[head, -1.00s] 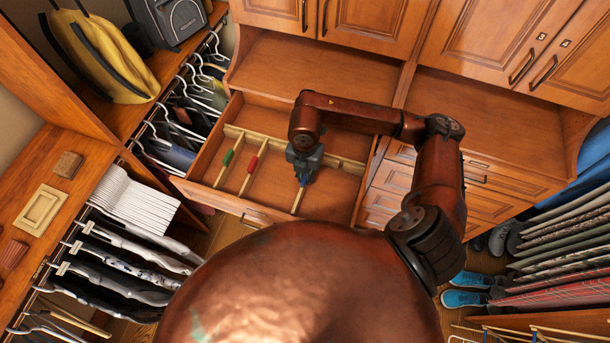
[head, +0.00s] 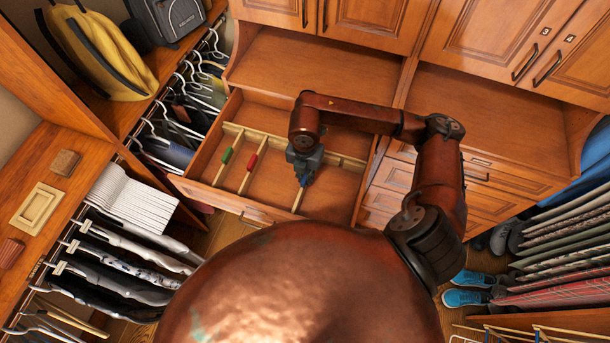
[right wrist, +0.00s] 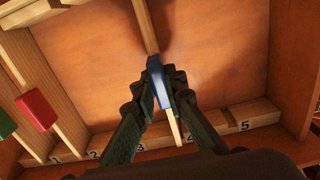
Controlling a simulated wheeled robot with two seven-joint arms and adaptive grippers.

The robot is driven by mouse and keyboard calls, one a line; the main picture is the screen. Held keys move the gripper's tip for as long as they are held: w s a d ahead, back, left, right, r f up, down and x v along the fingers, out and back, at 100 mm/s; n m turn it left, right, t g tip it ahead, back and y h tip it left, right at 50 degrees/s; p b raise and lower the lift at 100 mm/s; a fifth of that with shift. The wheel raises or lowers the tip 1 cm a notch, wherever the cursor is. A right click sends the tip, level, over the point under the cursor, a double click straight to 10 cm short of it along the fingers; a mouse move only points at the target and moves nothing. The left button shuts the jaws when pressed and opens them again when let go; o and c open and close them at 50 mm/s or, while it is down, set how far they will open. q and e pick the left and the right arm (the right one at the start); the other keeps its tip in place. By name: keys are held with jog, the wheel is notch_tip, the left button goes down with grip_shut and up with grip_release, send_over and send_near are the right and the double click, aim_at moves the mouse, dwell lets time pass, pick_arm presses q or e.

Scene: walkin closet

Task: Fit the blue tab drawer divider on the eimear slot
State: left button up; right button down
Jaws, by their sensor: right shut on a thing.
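My right gripper (head: 304,178) is shut on the blue tab (right wrist: 156,78) of a pale wooden divider (right wrist: 146,28) inside the open drawer (head: 238,203). The divider also shows in the head view (head: 298,201), running from the gripper toward the drawer front. In the right wrist view, its lower end lies close to the numbered slot rail (right wrist: 205,126). Labels 1, 2 and 5 are readable; the middle of the rail is partly hidden by the fingers. I cannot tell whether the end sits in a slot. My left gripper is not in view.
A divider with a red tab (head: 252,162) and one with a green tab (head: 226,156) stand to the left in the drawer. Hanging clothes (head: 125,245) line the left side. Closed drawers (head: 385,185) stand at right. The drawer's right part is clear.

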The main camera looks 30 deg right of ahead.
jog(key=shift+f, duration=0.1)
dwell(0.3)
jog(key=c, duration=1.9)
grip_release()
notch_tip(320, 180, up, 12)
